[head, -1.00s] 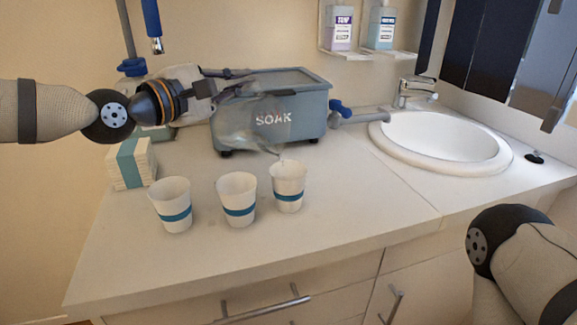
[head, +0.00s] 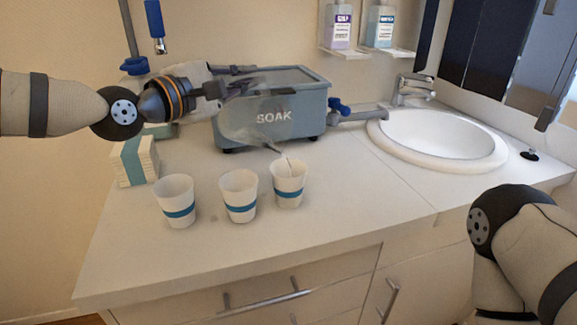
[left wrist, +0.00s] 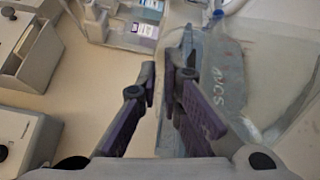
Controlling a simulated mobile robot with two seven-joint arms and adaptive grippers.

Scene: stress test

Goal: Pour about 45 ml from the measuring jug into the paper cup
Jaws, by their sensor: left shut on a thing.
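The clear measuring jug (head: 240,122) is tilted, its spout down to the right, in front of the grey box. My left gripper (head: 236,88) is shut on it at its upper left side; the exact grip is hard to make out. In the left wrist view the see-through jug (left wrist: 285,75) fills the right side, beside the gripper fingers (left wrist: 162,80). A thin stream runs from the spout into the rightmost paper cup (head: 289,190), which stands upright. The level inside cannot be made out. My right gripper is out of view; only part of that arm shows.
Two similar cups, a middle one (head: 239,198) and a left one (head: 175,203), stand in a row. The grey SOAK box (head: 300,115) is behind the jug. A stack of paper towels (head: 135,165) is at left, a sink (head: 440,140) at right. The front counter is clear.

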